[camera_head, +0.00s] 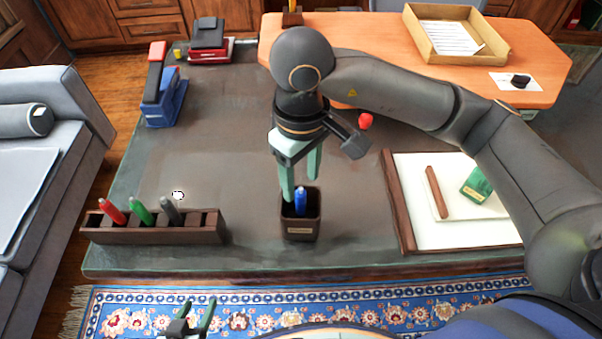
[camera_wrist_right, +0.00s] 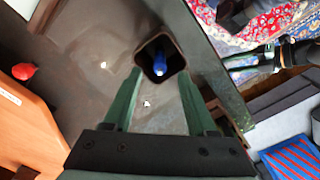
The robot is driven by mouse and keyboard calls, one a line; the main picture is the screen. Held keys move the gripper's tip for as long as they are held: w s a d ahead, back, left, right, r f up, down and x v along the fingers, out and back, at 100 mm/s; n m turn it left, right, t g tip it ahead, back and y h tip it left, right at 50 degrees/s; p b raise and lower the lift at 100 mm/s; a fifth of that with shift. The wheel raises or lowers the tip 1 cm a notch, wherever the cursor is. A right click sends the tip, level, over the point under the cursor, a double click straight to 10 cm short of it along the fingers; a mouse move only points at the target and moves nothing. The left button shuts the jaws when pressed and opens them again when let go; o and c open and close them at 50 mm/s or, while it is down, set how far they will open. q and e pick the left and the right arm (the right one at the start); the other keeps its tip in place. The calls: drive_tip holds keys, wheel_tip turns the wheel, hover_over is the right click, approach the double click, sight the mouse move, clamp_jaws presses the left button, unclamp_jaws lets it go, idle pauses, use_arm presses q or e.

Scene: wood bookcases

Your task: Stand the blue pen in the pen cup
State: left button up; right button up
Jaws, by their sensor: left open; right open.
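The blue pen (camera_head: 300,201) stands in the dark pen cup (camera_head: 301,226), its blue end showing above the rim. The right wrist view looks down on the cup (camera_wrist_right: 149,46) with the pen (camera_wrist_right: 158,64) inside it. My right gripper (camera_head: 300,198) is open just above and behind the cup, with its fingers apart and nothing between them. Its fingers also show in the right wrist view (camera_wrist_right: 160,95). My left gripper (camera_head: 198,318) is open and empty at the bottom edge, over the rug.
A dark wooden pen rack (camera_head: 150,230) holds a red, a green and a grey pen at the left. A white board (camera_head: 460,228) with a wooden edge lies at the right. A blue stapler-like object (camera_head: 163,100) stands at the back left. The table (camera_head: 225,150) between is mostly clear.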

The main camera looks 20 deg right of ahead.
wheel_tip(320, 180, up, 12)
drive_tip(key=p, duration=0.1)
drive_tip(key=shift+r, duration=0.25)
idle(0.9)
